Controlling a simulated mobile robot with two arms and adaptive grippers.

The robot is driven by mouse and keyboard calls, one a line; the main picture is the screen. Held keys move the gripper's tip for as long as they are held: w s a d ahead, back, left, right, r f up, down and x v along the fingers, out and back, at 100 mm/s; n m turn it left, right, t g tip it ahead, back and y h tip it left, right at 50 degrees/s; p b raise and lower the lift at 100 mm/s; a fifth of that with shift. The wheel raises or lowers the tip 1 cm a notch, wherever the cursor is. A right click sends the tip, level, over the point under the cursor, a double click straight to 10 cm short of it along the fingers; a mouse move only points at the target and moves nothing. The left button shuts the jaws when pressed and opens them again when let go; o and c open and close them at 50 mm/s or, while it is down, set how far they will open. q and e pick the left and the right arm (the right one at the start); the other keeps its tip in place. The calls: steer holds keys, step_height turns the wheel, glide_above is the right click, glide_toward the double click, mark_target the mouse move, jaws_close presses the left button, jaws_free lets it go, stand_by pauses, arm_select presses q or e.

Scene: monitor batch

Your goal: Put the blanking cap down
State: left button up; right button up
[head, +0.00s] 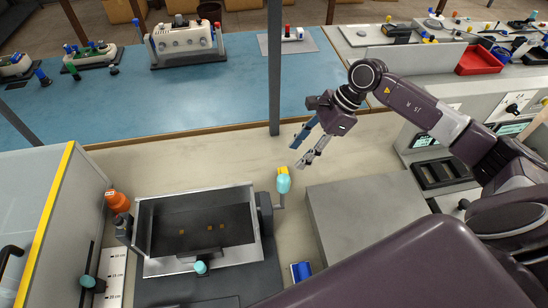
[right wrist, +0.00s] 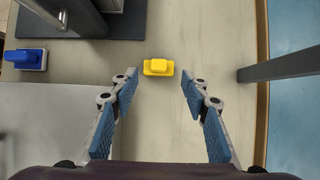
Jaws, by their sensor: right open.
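A small yellow piece, which looks like the blanking cap (head: 282,170), sits on the pale bench just behind a light-blue knob that partly hides it. In the right wrist view the yellow cap (right wrist: 158,67) has a raised block on a wider base. My right gripper (head: 298,156) is open and empty, to the right of the cap in the head view. In the right wrist view the open fingertips (right wrist: 160,80) stand on either side of the cap's line, with clear gaps and no contact. My left gripper is not in view.
A dark-floored tray (head: 147,222) stands left of the cap, with a light-blue knob (head: 283,184) by its right side. A grey box (head: 365,215) is to the right. A blue part (head: 301,271) lies nearer me. A grey post (head: 274,80) rises behind, before the blue mat (head: 215,100).

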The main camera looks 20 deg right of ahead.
mark_target(286, 170)
steer(key=x, duration=0.1)
steer(key=p+x, duration=0.1)
steer(key=shift+s+a+f+p, duration=0.2)
steer(key=shift+a+f+p, duration=0.1)
steer(key=shift+a, duration=0.05)
steer(key=p+x, duration=0.1)
steer(key=x, duration=0.2)
steer(key=shift+w+f+p, duration=0.15)
steer(key=shift+f+p, duration=0.2)
steer(key=shift+f, duration=0.1)
steer(key=shift+a+f, duration=0.15)
steer(key=shift+f, duration=0.3)
steer(key=c, duration=1)
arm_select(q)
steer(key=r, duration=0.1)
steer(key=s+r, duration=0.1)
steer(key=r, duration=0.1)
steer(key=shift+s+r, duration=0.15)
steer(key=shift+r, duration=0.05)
arm_select(e)
steer(key=shift+c, duration=0.5)
steer(key=shift+w+r, duration=0.1)
steer(key=shift+r, duration=0.1)
steer(key=shift+c, duration=0.2)
